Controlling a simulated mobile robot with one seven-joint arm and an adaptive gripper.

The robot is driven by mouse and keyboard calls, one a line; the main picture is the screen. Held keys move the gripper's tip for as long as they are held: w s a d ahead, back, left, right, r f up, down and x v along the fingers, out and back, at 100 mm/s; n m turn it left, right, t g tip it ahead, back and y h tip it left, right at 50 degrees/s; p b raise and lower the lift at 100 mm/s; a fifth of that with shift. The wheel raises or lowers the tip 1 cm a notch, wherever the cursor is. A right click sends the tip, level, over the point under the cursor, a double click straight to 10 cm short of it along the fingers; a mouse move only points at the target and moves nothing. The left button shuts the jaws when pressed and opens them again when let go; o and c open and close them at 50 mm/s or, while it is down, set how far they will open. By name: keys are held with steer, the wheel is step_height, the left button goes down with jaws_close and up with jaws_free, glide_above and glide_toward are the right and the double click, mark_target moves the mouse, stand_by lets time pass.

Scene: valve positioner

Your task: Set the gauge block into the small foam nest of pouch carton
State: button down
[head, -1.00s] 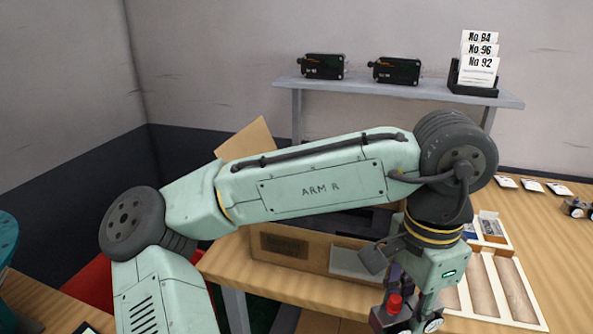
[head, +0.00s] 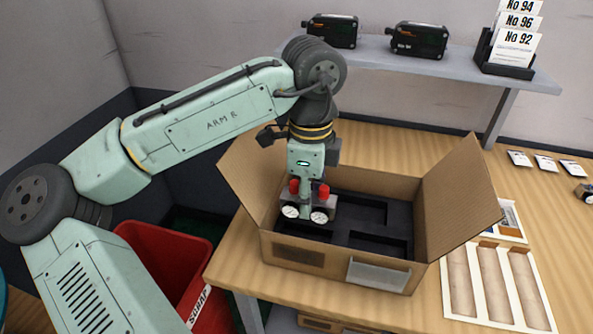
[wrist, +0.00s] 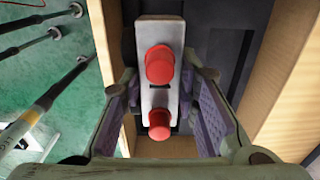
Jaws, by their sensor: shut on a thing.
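The gauge block (head: 320,203) is a grey block with two red caps and two round white dials. My gripper (head: 306,187) is shut on it and holds it over the left part of the open pouch carton (head: 335,268). In the wrist view the gauge block (wrist: 160,90) sits between the two finger pads, its red caps facing the camera. Black foam (head: 345,232) with several recesses lines the carton. A recess shows at the front right and another at the back. The foam directly under the block is partly hidden, and I cannot tell its height above it.
The carton's side flaps (head: 460,195) stand up and outward. A grey shelf (head: 460,70) with two black devices and a card holder stands behind. A red scrap bin (head: 165,260) is at left.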

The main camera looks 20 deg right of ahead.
steer(key=shift+w, duration=0.55)
steer(key=shift+s+f, duration=0.15)
steer(key=shift+f, duration=0.4)
step_height(320, 180, down, 7)
steer(key=b, duration=0.5)
steer(key=shift+r, duration=0.2)
steer(key=shift+p, duration=0.55)
steer(key=shift+f, duration=0.15)
stand_by(0.7)
steer(key=shift+f, duration=0.35)
steer(key=shift+f, duration=0.3)
stand_by(1.0)
steer(key=c, duration=1.2)
jaws_free()
